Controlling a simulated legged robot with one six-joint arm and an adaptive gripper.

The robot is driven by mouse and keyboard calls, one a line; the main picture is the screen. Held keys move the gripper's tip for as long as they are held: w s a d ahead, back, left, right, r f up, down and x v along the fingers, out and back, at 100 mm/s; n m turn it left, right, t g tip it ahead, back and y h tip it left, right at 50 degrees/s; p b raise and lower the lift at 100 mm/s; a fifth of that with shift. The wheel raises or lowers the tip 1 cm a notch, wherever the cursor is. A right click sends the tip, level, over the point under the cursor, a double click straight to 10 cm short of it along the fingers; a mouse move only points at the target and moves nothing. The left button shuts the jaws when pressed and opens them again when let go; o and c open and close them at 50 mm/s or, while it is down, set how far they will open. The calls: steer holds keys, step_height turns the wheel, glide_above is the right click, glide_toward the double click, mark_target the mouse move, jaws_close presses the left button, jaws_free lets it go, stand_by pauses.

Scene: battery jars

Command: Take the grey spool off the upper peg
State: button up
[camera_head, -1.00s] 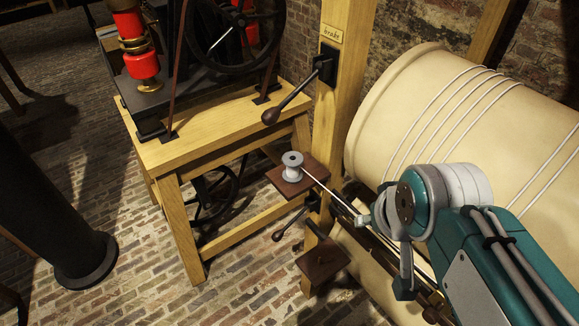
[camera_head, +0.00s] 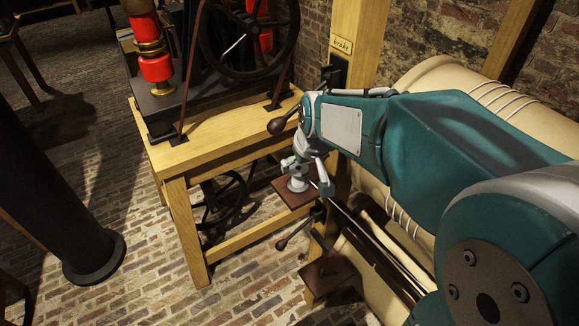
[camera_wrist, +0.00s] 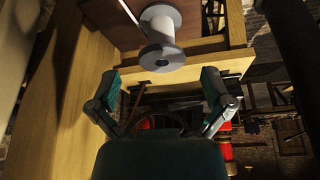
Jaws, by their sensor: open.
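The grey spool (camera_head: 298,184) stands upright on the upper brown square plate (camera_head: 285,197) on the wooden post. My gripper (camera_head: 305,165) is at the spool in the head view, partly covering it. In the wrist view, the spool (camera_wrist: 161,38) shows both flanges near the top, and my gripper (camera_wrist: 160,78) has its two fingers spread wide. The spool is ahead of the fingertips, in line with the gap, and no grip on it shows. The peg itself is hidden by the spool.
A dark-knobbed lever (camera_head: 283,122) projects from the post just above my gripper, and another lever (camera_head: 284,243) is below. The lower brown plate (camera_head: 326,276) is empty. A wooden bench (camera_head: 180,158) with machinery stands to the left. The large cream drum (camera_head: 425,82) is behind my arm.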

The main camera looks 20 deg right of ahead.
mark_target(297, 178)
steer(key=x, duration=0.7)
steer(key=shift+a+f, duration=0.1)
steer(key=shift+a, duration=0.05)
steer(key=c, duration=0.8)
